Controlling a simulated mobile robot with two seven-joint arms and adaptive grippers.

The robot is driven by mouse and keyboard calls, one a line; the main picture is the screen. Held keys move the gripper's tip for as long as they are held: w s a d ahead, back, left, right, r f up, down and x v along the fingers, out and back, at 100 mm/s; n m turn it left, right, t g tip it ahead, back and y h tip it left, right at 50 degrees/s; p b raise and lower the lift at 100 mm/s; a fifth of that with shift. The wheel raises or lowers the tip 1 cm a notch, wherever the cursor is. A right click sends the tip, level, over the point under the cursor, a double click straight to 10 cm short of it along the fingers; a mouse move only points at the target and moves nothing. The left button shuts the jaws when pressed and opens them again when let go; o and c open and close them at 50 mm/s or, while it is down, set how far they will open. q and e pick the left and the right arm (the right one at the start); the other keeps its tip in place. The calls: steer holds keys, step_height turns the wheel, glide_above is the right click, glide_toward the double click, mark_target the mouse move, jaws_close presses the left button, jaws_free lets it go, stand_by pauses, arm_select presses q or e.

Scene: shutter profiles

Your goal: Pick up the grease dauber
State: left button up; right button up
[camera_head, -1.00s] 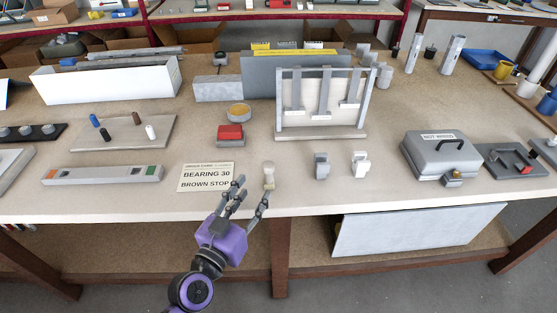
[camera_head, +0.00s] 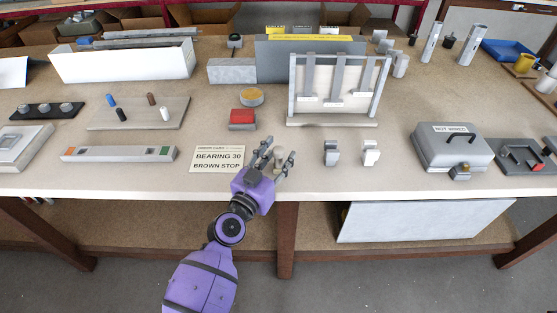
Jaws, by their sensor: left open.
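A small pale knobbed piece, which looks like the grease dauber (camera_head: 279,153), stands near the front edge of the bench, right of the sign card (camera_head: 217,159). My left gripper (camera_head: 275,150) is open, with its fingers on either side of the dauber or just in front of it. I cannot tell whether they touch it. The fingers hide part of the dauber. My right gripper is out of view.
To the right stand two small grey and white blocks (camera_head: 331,153) and a grey case (camera_head: 450,148). Behind are a red-topped block (camera_head: 242,117), a round yellowish tin (camera_head: 251,96) and an upright frame (camera_head: 337,89). Bare bench lies between the dauber and the frame.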

arm_select(q)
jaws_close()
steer(key=shift+r, duration=0.1)
